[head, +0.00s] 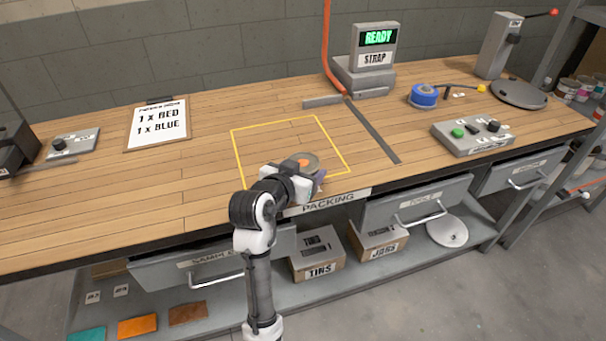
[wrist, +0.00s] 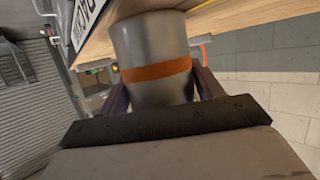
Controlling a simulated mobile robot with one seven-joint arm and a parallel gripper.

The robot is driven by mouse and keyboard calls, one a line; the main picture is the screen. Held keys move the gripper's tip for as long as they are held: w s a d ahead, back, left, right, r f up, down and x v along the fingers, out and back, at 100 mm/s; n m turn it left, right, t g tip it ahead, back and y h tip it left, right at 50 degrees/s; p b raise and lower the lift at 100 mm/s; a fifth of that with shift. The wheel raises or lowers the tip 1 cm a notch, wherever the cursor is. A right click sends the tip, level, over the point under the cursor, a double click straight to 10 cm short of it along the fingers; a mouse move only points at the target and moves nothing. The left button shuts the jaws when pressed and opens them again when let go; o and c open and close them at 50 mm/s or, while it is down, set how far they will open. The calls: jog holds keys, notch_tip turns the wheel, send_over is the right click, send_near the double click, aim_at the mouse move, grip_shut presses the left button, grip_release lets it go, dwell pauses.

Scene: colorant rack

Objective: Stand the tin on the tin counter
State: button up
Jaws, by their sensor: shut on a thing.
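A grey metal tin (wrist: 150,50) with an orange band fills the middle of the wrist view. In the head view the tin (head: 305,161) shows a round top with an orange centre, at the front edge of the bench above the PACKING label. My gripper (head: 312,180) is shut on it; in the wrist view the dark fingers (wrist: 160,98) are on both sides of the tin. The tin's base is hidden in the head view, so I cannot tell whether it touches the bench. No label that I can read names a tin counter.
A yellow square outline (head: 285,120) marks clear bench. A READY/STRAP unit (head: 372,72), blue tape roll (head: 424,95), button box (head: 470,135) and round grey plate (head: 518,94) stand to the right. An order board (head: 158,124) lies left. Boxes labelled TINS (head: 318,265) and JARS (head: 377,243) sit below.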

jog(key=shift+r, duration=0.2)
notch_tip(320, 180, up, 19)
jog(key=shift+r, duration=0.15)
dwell(1.3)
